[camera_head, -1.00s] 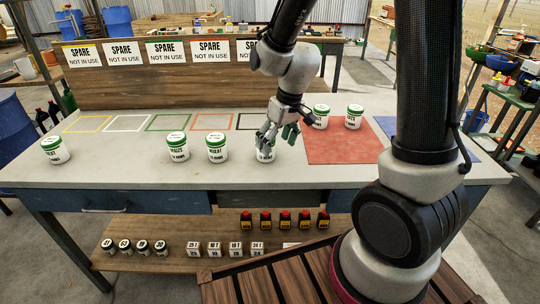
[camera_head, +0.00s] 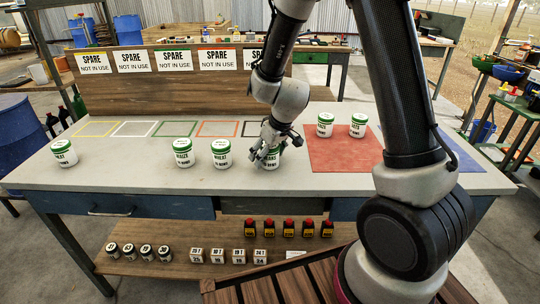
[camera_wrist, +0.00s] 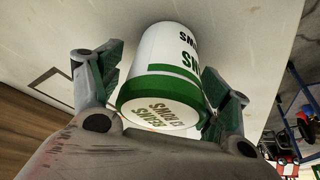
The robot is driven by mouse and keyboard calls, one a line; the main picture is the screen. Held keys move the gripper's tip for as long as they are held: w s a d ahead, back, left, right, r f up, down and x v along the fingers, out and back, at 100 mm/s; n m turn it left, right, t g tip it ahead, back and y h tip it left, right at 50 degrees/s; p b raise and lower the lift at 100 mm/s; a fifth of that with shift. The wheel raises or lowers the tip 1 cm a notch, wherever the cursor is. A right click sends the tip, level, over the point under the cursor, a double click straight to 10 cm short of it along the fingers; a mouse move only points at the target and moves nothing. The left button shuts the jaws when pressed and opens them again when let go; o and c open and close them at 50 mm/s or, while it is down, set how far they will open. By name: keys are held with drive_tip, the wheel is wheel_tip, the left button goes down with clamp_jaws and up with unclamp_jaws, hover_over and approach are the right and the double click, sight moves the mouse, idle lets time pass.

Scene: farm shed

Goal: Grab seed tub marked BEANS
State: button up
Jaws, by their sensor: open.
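A white tub with a green-rimmed lid, the BEANS tub (camera_wrist: 165,60), stands on the grey bench; upside-down lettering on its lid appears to read BEANS. In the head view my gripper (camera_head: 267,157) is at this tub and hides most of it. In the wrist view the two fingers of my gripper (camera_wrist: 168,98) are open, one on each side of the tub. Whether they touch it I cannot tell.
Close to the left stand the WHEAT tub (camera_head: 221,153) and the MAIZE tub (camera_head: 184,152). Another tub (camera_head: 64,153) is at the far left. Two tubs (camera_head: 325,125) (camera_head: 358,125) stand at the back of the red mat (camera_head: 340,156). Coloured outlined squares behind are empty.

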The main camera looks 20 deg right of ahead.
drive_tip(key=c, duration=1.2)
drive_tip(key=shift+r, duration=0.15)
